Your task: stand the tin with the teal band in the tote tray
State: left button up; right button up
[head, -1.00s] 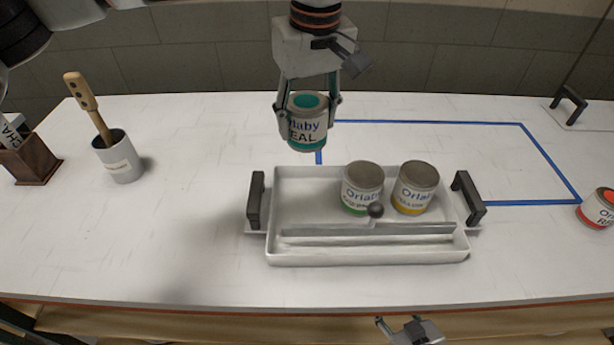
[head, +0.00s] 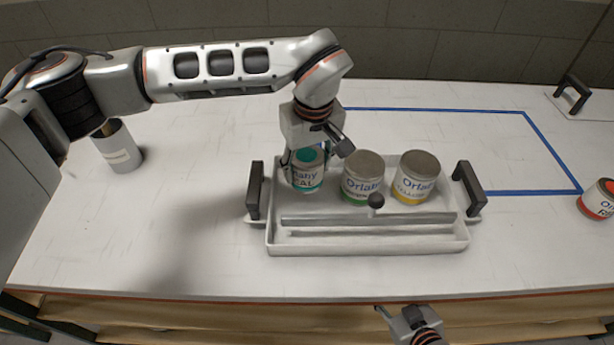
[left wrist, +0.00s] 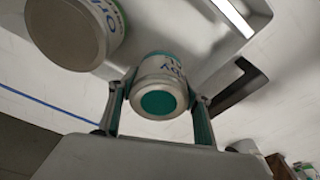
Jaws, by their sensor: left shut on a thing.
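The tin with the teal band (head: 307,176) is upright at the left end of the white tote tray (head: 368,248), left of the green-band tin. My left gripper (head: 306,168) is shut around its sides from above. The left wrist view shows the tin (left wrist: 163,88) between both fingers, its teal lid spot facing the camera. I cannot tell whether its base touches the tray floor. My right gripper (head: 396,314) is at the bottom edge of the head view, in front of the table, away from the tins; its jaw opening is unclear.
A green-band tin (head: 362,177) and a yellow-band tin (head: 415,178) stand in the tray. Dark handles flank it. A red-band tin (head: 597,200) stands far right. The blue-taped area (head: 470,150) behind is clear.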

aim_at(307, 179)
pick_arm(q)
jog(key=shift+f, duration=1.95)
jog(key=o, duration=1.2)
jog(key=shift+f, duration=0.15)
jog(key=r, duration=0.3)
jog(key=s+r, duration=0.1)
jog(key=r, duration=0.7)
jog(key=shift+s+d+r+b, duration=0.25)
jog(key=shift+d+b, duration=0.05)
jog(key=shift+d, duration=0.05)
jog(key=shift+s+r, duration=0.1)
jog(key=shift+r, duration=0.25)
